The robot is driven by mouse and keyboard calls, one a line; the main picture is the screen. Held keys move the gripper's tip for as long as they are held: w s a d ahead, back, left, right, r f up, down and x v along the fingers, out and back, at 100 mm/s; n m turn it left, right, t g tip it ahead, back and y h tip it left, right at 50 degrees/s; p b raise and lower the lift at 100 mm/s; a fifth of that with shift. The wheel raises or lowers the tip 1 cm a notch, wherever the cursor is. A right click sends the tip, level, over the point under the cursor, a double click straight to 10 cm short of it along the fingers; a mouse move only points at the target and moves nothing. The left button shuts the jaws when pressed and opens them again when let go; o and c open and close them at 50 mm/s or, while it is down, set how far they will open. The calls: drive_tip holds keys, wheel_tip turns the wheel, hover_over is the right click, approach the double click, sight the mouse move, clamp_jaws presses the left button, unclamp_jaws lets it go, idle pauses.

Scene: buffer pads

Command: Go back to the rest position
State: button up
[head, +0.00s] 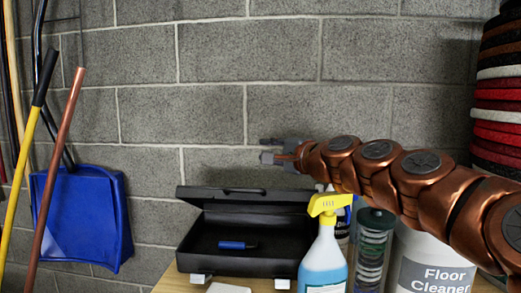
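My copper-coloured arm reaches in from the right edge of the head view, and my grey gripper (267,150) is at its far end, pointing left. The gripper is in the air above the open black case (192,252), in front of the block wall. Its two fingers look apart, with a small gap between them, and nothing shows between them. The arm passes above the spray bottle and the floor cleaner container and hides part of the wall and the pad stack.
On the wooden table (160,278) stand the case with a blue-handled tool (236,245), a spray bottle (322,262), a clear cylinder (372,250) and a Floor Cleaner container (430,268). Stacked pads (498,95) rise at right. A blue dustpan (88,220) and poles stand left.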

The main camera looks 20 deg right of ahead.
drive_tip(key=shift+s+d, duration=0.1)
drive_tip(key=shift+s, duration=0.4)
idle(0.3)
